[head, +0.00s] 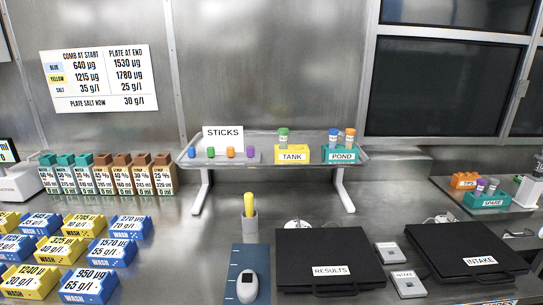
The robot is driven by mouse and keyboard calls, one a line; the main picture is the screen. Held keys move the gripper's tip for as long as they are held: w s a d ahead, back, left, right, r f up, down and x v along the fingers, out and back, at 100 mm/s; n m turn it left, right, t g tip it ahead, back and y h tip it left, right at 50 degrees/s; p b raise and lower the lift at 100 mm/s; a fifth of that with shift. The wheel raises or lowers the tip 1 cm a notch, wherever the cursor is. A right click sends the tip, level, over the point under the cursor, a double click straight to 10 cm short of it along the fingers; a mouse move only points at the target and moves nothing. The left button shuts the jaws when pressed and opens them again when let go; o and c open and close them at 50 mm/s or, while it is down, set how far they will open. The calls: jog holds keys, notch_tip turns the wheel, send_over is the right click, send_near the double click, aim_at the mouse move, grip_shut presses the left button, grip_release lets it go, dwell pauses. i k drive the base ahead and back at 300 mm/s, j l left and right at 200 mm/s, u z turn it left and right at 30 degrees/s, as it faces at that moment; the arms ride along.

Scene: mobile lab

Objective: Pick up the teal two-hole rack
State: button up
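Two teal racks are in the head view. One, labelled POND (340,157), stands on the right part of the raised metal shelf and holds a blue-capped and an orange-capped tube. The other, labelled SPARE (487,202), is on a tray at the far right, with a purple-capped and a grey-capped tube at it. The holes of both racks are too small or covered to count. My gripper is not in view.
A yellow TANK rack (292,157) sits left of the POND rack on the shelf (268,163). An orange TIPS rack (464,180) stands behind the SPARE rack. Black RESULTS (331,250) and INTAKE (467,245) cases lie in front. Blue and yellow WASH blocks (89,285) fill the left.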

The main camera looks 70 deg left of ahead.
aim_at(341, 154)
jog(key=u, duration=2.45)
jog(key=i+j, duration=0.1)
jog(key=j, duration=0.8)
jog(key=i+u, duration=0.05)
